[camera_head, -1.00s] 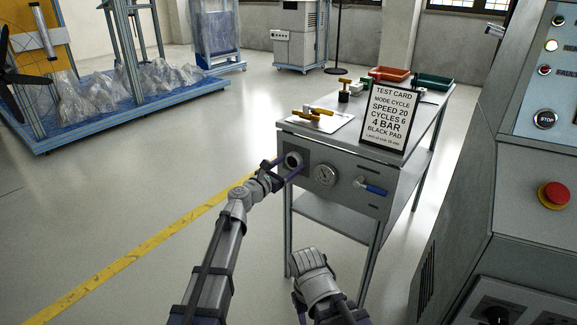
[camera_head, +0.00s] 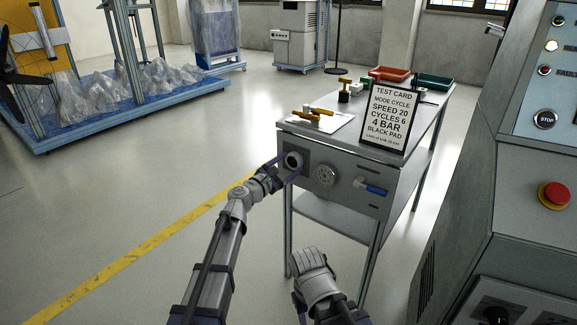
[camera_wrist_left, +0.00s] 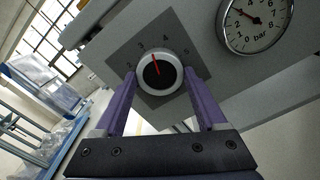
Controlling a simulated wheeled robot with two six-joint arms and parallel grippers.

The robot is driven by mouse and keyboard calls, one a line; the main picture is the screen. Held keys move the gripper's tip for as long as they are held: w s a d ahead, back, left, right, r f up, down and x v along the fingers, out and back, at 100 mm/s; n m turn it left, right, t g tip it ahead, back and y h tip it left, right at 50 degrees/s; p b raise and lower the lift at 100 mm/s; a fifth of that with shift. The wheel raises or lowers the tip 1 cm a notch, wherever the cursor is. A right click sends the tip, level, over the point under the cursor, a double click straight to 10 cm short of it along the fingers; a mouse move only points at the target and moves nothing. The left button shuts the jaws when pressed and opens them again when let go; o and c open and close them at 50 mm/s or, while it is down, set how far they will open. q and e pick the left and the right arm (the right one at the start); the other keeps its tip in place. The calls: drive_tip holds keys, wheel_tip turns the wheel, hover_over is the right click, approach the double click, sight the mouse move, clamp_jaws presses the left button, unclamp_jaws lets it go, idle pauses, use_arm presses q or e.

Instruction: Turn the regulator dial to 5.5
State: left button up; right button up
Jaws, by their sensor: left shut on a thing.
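The regulator dial (camera_wrist_left: 160,72) is a round knob with a pale rim, a dark face and a red pointer. It sits on a dark square plate on the grey cart's front. In the wrist view the pointer aims between the 3 and 4 marks. My left gripper (camera_wrist_left: 160,88) is shut on the dial, one purple finger on each side. In the head view the dial (camera_head: 293,160) is partly covered by my left gripper (camera_head: 284,168). The pressure gauge (camera_wrist_left: 257,22) has its needle near 4. My right gripper (camera_head: 308,262) hangs low, clear of the cart; its jaws are unclear.
A blue-handled valve (camera_head: 372,188) is right of the gauge. A test card (camera_head: 390,115) stands on the cart top, with several fittings and trays behind. A console with a red emergency button (camera_head: 554,195) stands right. Open floor lies left of the cart.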

use_arm(q)
drive_tip(key=m, duration=0.4)
drive_tip(key=shift+m, duration=0.3)
drive_tip(key=m, duration=0.4)
drive_tip(key=shift+m, duration=0.3)
drive_tip(key=m, duration=0.4)
drive_tip(key=shift+s+m, duration=0.1)
drive_tip(key=shift+m, duration=2.4)
drive_tip(key=o, duration=1.3)
drive_tip(key=shift+a, duration=0.1)
